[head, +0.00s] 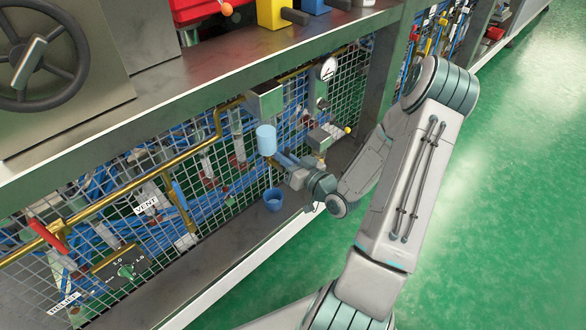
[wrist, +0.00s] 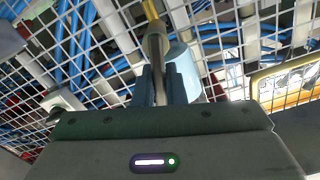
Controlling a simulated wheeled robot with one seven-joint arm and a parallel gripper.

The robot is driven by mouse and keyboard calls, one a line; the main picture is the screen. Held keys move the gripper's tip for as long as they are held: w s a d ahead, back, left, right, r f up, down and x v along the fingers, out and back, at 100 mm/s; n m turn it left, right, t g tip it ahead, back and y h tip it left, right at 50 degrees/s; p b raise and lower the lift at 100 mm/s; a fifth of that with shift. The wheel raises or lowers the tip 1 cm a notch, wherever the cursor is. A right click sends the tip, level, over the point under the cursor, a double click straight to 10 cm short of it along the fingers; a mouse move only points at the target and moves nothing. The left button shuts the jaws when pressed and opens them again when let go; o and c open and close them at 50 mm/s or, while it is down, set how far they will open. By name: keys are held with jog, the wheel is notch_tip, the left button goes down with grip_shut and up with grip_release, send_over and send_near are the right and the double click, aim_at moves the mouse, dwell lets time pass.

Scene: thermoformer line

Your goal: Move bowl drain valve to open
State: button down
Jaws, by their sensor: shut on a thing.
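The light blue filter bowl (head: 266,139) hangs under a grey block in front of the wire mesh. It also shows in the wrist view (wrist: 183,62), just behind my fingers. My gripper (head: 283,160) reaches in from the right, just below the bowl. In the wrist view my gripper (wrist: 160,80) is shut on a slim grey metal piece (wrist: 155,45) with a yellow end, which appears to be the bowl drain valve's handle. The valve body is mostly hidden by the fingers and the bowl, and I cannot tell its position.
A small blue cup (head: 273,202) stands on the shelf below my gripper. A brass pipe (head: 130,185) runs along the mesh to the left. A pressure gauge (head: 328,68) and a grey box with a yellow knob (head: 328,136) are close on the right. Green floor is clear at right.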

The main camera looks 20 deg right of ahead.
jog(key=shift+s+a+f+n+b, duration=0.2)
jog(key=shift+a+n+b, duration=0.2)
jog(key=shift+n+b, duration=0.7)
jog(key=shift+a+n+b, duration=0.1)
jog(key=shift+n+b, duration=0.2)
jog(key=shift+b, duration=0.05)
jog(key=shift+r, duration=0.25)
jog(key=c, duration=1.4)
grip_release()
jog(key=shift+s, duration=0.1)
jog(key=p+v, duration=0.6)
jog(key=v, duration=0.7)
jog(key=shift+s, duration=0.3)
